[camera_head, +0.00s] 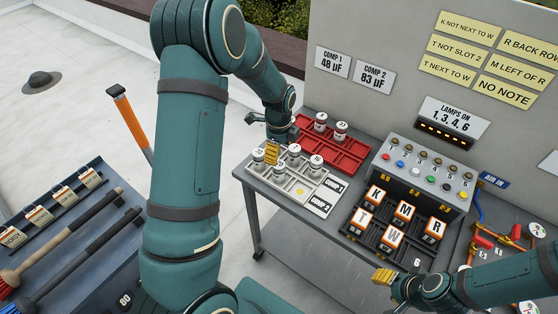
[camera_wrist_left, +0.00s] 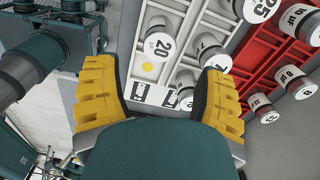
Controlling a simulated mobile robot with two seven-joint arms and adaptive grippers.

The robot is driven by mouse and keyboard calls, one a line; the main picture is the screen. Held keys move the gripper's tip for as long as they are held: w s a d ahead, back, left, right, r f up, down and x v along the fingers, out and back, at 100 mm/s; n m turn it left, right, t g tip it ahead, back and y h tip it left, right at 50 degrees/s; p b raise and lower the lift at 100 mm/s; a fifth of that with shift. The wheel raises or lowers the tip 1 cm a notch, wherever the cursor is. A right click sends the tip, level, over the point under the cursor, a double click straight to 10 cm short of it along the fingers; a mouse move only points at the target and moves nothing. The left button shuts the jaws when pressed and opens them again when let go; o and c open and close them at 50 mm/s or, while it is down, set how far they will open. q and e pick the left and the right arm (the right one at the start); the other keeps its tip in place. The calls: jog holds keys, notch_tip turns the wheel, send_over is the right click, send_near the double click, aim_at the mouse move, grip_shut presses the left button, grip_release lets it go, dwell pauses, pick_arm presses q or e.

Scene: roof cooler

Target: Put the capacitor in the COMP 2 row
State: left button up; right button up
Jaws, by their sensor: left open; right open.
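The white tray (camera_head: 303,198) has two rows, labelled COMP 1 (camera_head: 334,185) at the back and COMP 2 (camera_head: 320,203) in front. Several capacitors stand in it. One marked 20 (camera_wrist_left: 158,48) stands beside a yellow dot (camera_wrist_left: 148,67) in the left wrist view; another marked 25 (camera_wrist_left: 258,10) is at the top. The red tray (camera_head: 346,155) behind holds more capacitors (camera_head: 341,131). My left gripper (camera_head: 272,153) is open and empty above the white tray's far-left part, hiding some of it. My right gripper (camera_head: 384,278) is open and empty at the lower right.
Wall signs read COMP 1 48 µF (camera_head: 332,63) and COMP 2 83 µF (camera_head: 375,77). A button box (camera_head: 424,172) and a black rack with lettered blocks (camera_head: 365,235) stand right of the trays. Yellow notes (camera_head: 470,27) hang on the wall.

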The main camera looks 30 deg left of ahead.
pick_arm(q)
notch_tip(320, 180, up, 3)
jog(key=shift+f, duration=0.1)
jog(key=s+d+f+n, duration=0.2)
jog(key=d+f, duration=0.1)
jog(key=d, duration=0.1)
jog(key=s+d+f+n+h, duration=0.1)
jog(key=s+d+f+n, duration=0.1)
jog(key=d+f+n, duration=0.1)
jog(key=s+d+f+n+t+h, duration=0.1)
jog(key=d+f+n, duration=0.2)
jog(key=d+f, duration=0.1)
jog(key=shift+s+d+f, duration=0.1)
jog(key=shift+s+d, duration=0.3)
jog(key=shift+d, duration=0.05)
jog(key=s+d+f+n, duration=0.1)
jog(key=d, duration=0.1)
jog(key=s+d+f+n, duration=0.1)
jog(key=s+n, duration=0.1)
jog(key=s+d+f+n+h, duration=0.1)
jog(key=s+d+n, duration=0.1)
jog(key=shift+d+t, duration=0.3)
jog(key=shift+d, duration=0.05)
jog(key=s+d+n, duration=0.4)
jog(key=s+n, duration=0.1)
jog(key=n, duration=0.1)
jog(key=shift+f+t+h, duration=0.3)
jog(key=shift+f+h, duration=0.1)
jog(key=shift+f, duration=0.05)
jog(key=shift+f, duration=0.1)
